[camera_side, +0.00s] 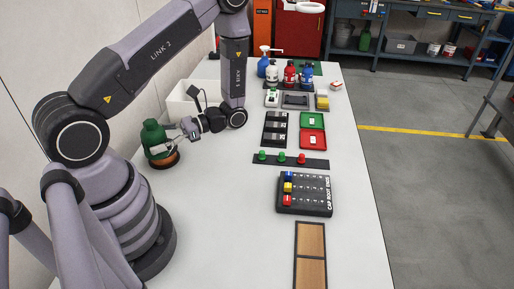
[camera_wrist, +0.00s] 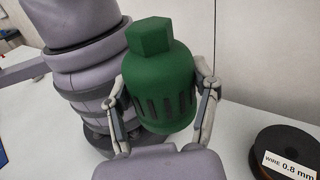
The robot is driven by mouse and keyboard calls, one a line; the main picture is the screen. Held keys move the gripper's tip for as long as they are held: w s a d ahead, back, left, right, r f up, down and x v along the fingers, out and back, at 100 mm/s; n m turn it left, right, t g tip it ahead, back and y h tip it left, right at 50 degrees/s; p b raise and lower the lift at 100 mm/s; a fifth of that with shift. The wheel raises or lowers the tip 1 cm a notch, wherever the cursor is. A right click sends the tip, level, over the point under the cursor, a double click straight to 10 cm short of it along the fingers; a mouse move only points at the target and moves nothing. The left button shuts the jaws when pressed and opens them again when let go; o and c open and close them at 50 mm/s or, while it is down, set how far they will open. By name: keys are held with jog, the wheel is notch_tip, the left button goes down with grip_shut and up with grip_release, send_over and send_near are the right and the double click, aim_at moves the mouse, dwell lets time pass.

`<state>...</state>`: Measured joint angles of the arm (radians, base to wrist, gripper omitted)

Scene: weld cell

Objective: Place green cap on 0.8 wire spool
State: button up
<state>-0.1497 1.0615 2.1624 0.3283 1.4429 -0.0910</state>
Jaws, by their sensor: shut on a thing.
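The green cap (camera_wrist: 160,90) is a domed piece with a hexagonal top and dark slots around its side. My gripper (camera_wrist: 164,108) is shut on it, one finger on each side, and the cap is upright. In the side view the cap (camera_side: 153,136) appears at the left, overlapping the wire spool (camera_side: 164,161) in the picture. In the wrist view the black spool, with a white label (camera_wrist: 289,165) reading "WIRE 0.8 mm", lies at the lower right, apart from the cap and partly cut off by the frame.
A white bin (camera_side: 183,101) stands behind my gripper. The table's front middle is clear.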

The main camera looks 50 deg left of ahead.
jog(key=w+a+f+m+t+y, duration=0.2)
jog(key=a+m+t+y, duration=0.35)
jog(key=a, duration=0.25)
jog(key=w+a+f+m+t+y, duration=0.1)
jog(key=w+a+m+t+y, duration=0.1)
jog(key=a+m+t+y, duration=0.4)
jog(key=shift+g+y, duration=0.55)
jog(key=shift+y, duration=0.1)
jog(key=f, duration=0.2)
jog(key=a+f, duration=0.1)
jog(key=f, duration=0.5)
jog(key=shift+w+a+f, duration=0.1)
jog(key=shift+w+a, duration=0.05)
jog(key=shift+a, duration=0.1)
jog(key=o, duration=1.2)
jog(key=shift+f, duration=0.15)
